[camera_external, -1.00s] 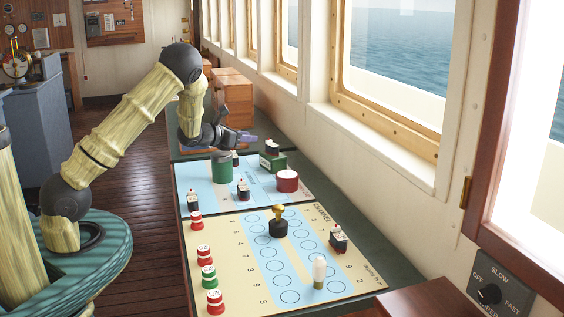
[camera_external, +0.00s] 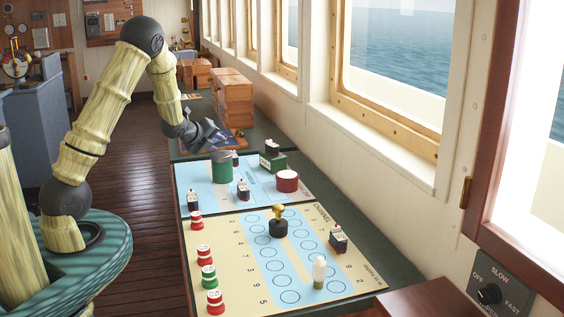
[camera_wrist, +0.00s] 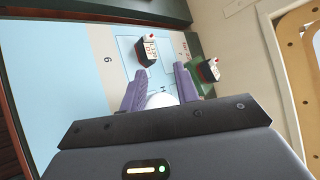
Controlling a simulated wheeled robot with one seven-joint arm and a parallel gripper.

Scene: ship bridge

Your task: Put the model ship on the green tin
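Several small model ships, dark with white tops and red funnels, are about. One ship (camera_external: 235,158) stands just behind the tin, partly hidden, and another ship (camera_external: 243,190) is in front of it. A third (camera_external: 271,147) sits on a green block (camera_external: 272,162). My gripper (camera_external: 212,131) is above and behind the tin. In the wrist view my gripper (camera_wrist: 160,82) is open, with a pale round shape (camera_wrist: 161,101) between its purple fingers; I cannot tell what it is.
A red tin (camera_external: 288,181) stands right of the green tin. More ships (camera_external: 193,201) (camera_external: 338,239) are on the boards. A black piece with a gold knob (camera_external: 278,222), a white peg (camera_external: 319,271) and red and green stacks (camera_external: 208,279) stand nearer. Wooden boxes (camera_external: 232,98) are behind; windows line the right.

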